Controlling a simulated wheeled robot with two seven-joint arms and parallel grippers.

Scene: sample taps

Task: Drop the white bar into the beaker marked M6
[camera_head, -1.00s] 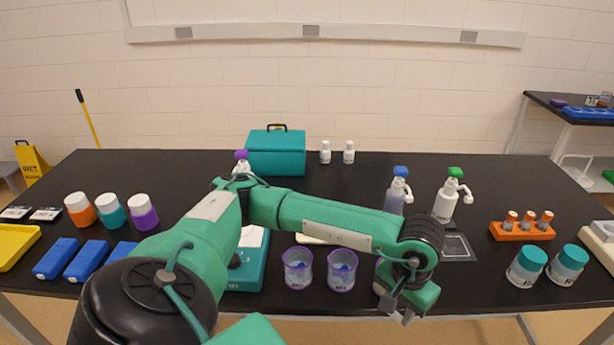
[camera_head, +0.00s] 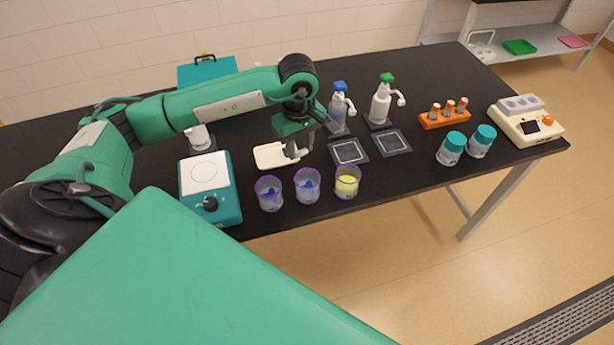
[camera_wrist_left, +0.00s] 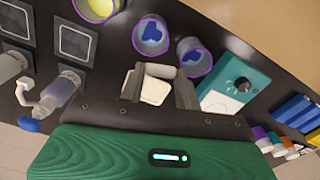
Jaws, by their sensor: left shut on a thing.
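My left gripper (camera_head: 298,150) is shut on the white bar (camera_wrist_left: 160,71), a short pale cylinder held between the fingertips in the left wrist view. The gripper hangs over the right end of a shallow white tray (camera_head: 267,156). In the head view the bar is too small to make out. Three purple-rimmed beakers stand in front of the tray: a left one (camera_head: 269,194) and a middle one (camera_head: 307,186) with blue contents, and a right one (camera_head: 347,182) with yellow contents. Their marks cannot be read. My right gripper is not in view.
A teal stirrer (camera_head: 226,200) with a white plate stands left of the beakers. Two pump bottles, blue-topped (camera_head: 338,112) and green-topped (camera_head: 381,103), stand behind square dark pads (camera_head: 348,152). An orange rack (camera_head: 443,118) and two teal-lidded jars (camera_head: 452,150) are farther right.

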